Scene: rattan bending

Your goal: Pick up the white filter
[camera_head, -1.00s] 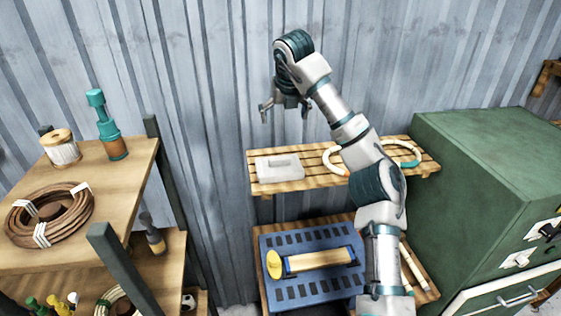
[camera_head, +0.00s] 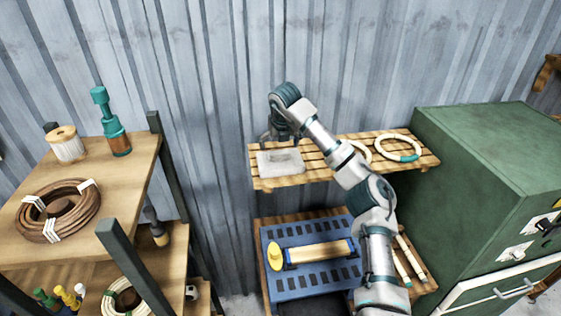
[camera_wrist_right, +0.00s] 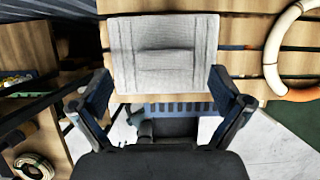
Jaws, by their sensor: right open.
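The white filter (camera_head: 280,163) is a pale, flat, ribbed block with a raised handle-like ridge. It lies on the left end of the slatted wooden shelf (camera_head: 345,164) against the wall. In the right wrist view the filter (camera_wrist_right: 165,38) lies ahead of my open right gripper (camera_wrist_right: 163,88), with one finger toward each side of its near edge. In the head view my right gripper (camera_head: 281,139) is just above the filter and partly hides its back edge. I cannot tell whether the fingers touch it. My left gripper does not show.
Pale rings (camera_head: 398,147) lie farther right on the same shelf. Below stands a blue slotted rack (camera_head: 290,283) with a yellow-ended roller (camera_head: 318,254). A green cabinet (camera_head: 485,160) bounds the right. A wooden shelf unit with a brown coil (camera_head: 60,209) stands left.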

